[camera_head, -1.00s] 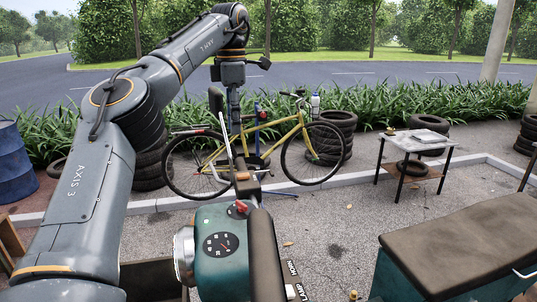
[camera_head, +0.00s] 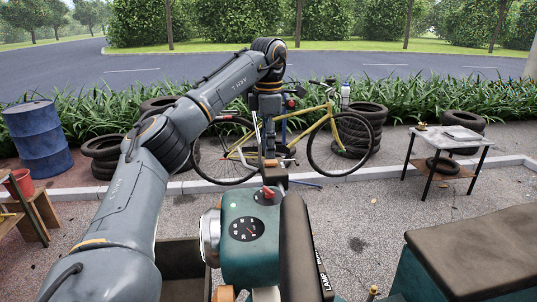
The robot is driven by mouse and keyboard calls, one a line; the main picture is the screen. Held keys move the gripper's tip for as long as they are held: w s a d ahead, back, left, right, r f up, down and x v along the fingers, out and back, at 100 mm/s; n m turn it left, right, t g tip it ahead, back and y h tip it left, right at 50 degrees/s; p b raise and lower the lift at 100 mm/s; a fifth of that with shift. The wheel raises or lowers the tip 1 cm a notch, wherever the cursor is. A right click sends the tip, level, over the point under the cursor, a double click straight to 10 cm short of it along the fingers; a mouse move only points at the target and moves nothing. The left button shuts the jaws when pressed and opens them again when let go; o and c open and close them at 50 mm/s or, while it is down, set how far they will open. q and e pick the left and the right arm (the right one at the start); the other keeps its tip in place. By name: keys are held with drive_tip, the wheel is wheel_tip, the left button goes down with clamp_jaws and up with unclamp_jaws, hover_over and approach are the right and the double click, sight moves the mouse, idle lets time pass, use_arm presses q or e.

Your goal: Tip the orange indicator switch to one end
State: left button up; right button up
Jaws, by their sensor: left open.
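A small orange-brown piece (camera_head: 270,163), which looks like the orange indicator switch, sits on a dark mount beyond the teal gauge housing, near the picture's middle. Which way it is tipped is too small to tell. My left gripper (camera_head: 268,147) points down just above and behind it, open. Whether a finger touches it I cannot tell. The fingertips are small and partly hidden. My right gripper is not in view.
A teal housing (camera_head: 240,262) with a black dial and a red knob (camera_head: 267,194) stands in front, beside a long dark pad (camera_head: 299,250). A dark-topped teal seat (camera_head: 480,255) is at the right. A yellow bicycle (camera_head: 325,120) and tyres stand behind.

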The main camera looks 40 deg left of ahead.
sight(268, 161)
use_arm(q)
drive_tip(key=shift+f, duration=1.5)
clamp_jaws()
